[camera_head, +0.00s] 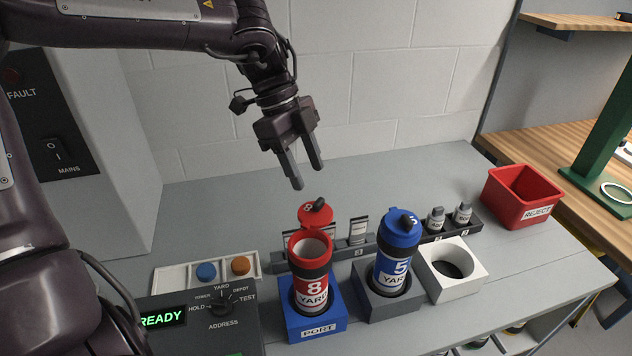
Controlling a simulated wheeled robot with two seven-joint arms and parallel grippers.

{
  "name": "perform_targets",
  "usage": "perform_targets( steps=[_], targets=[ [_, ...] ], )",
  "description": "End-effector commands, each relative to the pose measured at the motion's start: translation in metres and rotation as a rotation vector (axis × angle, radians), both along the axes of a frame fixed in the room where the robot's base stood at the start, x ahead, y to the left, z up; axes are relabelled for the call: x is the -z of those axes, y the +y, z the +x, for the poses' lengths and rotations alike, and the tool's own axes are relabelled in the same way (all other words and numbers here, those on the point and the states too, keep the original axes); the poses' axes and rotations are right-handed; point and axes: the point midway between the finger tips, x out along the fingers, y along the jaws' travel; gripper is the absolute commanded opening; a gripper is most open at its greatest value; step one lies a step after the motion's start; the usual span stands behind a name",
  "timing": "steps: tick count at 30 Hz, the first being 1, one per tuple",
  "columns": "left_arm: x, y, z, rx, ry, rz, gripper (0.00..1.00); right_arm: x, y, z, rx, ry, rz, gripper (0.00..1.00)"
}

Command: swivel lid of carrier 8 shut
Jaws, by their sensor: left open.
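Carrier 8 (311,283) is a red and black tube marked "8 YARD". It stands upright in the blue block labelled PORT (319,328). Its red lid (315,214) is swung out toward the back, so the tube's mouth shows open. A dark knob sits on the lid. My left gripper (310,180) is open and empty, pointing down, above and behind the lid and apart from it. My right gripper is not in view.
Blue carrier 5 (394,268) stands lidded in a grey block to the right. A white block (452,281) with an empty hole is beside it. A dark rack (354,254) runs behind. A red REJECT bin (520,197) stands far right. The control panel (206,314) is front left.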

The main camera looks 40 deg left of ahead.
Motion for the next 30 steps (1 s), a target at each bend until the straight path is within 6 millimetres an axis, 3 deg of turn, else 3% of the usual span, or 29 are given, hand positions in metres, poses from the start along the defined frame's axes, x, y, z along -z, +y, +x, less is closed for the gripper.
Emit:
perform_targets(
  steps=[10, 21, 30],
  targets=[
    [0.047, -0.020, 0.001, 0.000, 0.001, -0.002, 0.49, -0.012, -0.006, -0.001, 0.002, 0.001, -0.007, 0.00],
    [0.055, -0.023, 0.002, 0.000, -0.003, -0.002, 0.49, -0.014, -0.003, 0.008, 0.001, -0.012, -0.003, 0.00],
    [0.055, -0.023, 0.002, -0.001, -0.003, -0.003, 0.12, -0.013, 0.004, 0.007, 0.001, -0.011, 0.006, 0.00]
  ],
)
